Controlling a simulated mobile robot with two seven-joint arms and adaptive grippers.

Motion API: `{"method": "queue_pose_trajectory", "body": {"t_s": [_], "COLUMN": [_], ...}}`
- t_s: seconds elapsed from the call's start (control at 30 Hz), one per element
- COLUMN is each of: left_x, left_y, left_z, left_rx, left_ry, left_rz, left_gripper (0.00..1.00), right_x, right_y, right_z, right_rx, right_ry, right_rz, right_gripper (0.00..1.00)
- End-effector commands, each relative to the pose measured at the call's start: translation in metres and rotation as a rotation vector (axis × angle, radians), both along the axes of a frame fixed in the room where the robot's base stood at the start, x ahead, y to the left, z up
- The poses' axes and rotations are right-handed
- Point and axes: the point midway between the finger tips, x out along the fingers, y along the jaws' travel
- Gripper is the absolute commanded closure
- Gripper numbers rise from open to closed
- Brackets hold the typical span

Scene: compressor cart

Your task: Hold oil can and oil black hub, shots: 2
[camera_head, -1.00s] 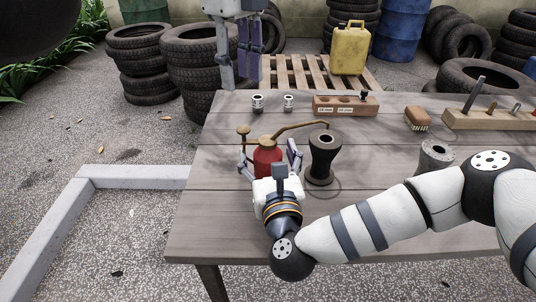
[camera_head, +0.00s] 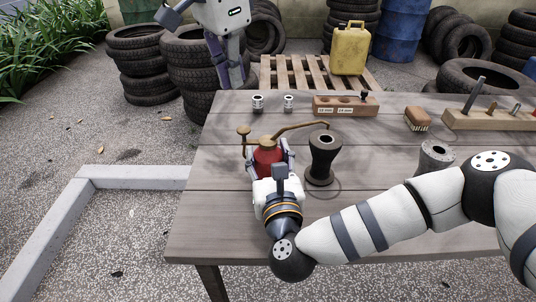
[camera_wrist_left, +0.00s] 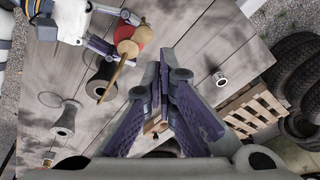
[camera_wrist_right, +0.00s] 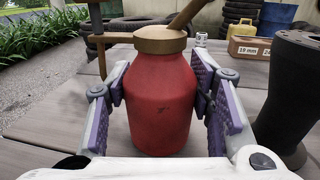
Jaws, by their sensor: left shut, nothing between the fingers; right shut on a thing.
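The red oil can (camera_head: 268,154) stands on the table, with a brass cap and a long brass spout (camera_head: 302,127) reaching right. My right gripper (camera_head: 270,160) is shut around the can's body, and the right wrist view shows its purple fingers on both sides of the red can (camera_wrist_right: 160,105). The black hub (camera_head: 323,160) stands upright just right of the can, its top hole visible. The spout tip appears above the hub's top; the exact gap is unclear.
A grey hub (camera_head: 436,160) stands right of the black hub, near my right arm. The table's left front is clear.

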Motion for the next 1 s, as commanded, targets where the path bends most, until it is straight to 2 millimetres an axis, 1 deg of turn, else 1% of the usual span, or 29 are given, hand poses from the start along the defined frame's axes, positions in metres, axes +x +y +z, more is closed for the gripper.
{"method": "queue_pose_trajectory", "body": {"t_s": [0.03,0.1,0.2,0.27,0.37,0.6,0.7,0.83,1.0], "left_x": [-0.003,-0.005,-0.008,-0.009,-0.010,-0.010,-0.010,-0.010,-0.010], "left_y": [-0.002,-0.004,-0.008,-0.009,-0.010,-0.010,-0.010,-0.010,-0.010], "left_z": [0.001,0.002,0.004,0.003,-0.005,-0.042,-0.053,-0.062,-0.063], "left_rx": [-0.035,-0.083,-0.130,-0.146,-0.153,-0.152,-0.152,-0.152,-0.153], "left_ry": [-0.009,-0.018,-0.024,-0.026,-0.023,-0.022,-0.023,-0.023,-0.024], "left_rz": [0.094,0.215,0.325,0.359,0.379,0.377,0.379,0.379,0.378], "left_gripper": [1.00,1.00,1.00,1.00,1.00,1.00,1.00,1.00,1.00], "right_x": [0.000,0.000,0.000,0.000,0.000,0.000,0.000,0.000,0.000], "right_y": [0.000,0.000,0.000,0.000,0.000,0.000,0.000,0.000,0.000], "right_z": [0.000,0.000,0.000,0.000,0.000,0.000,0.000,-0.001,-0.001], "right_rx": [0.000,0.000,0.000,0.000,0.000,0.000,0.000,0.000,0.000], "right_ry": [0.001,0.001,0.001,0.001,0.001,0.001,0.001,0.001,0.001], "right_rz": [0.000,0.000,0.001,0.001,0.001,0.001,0.001,0.001,0.000], "right_gripper": [0.89,0.89,0.89,0.89,0.89,0.89,0.89,0.89,0.89]}}
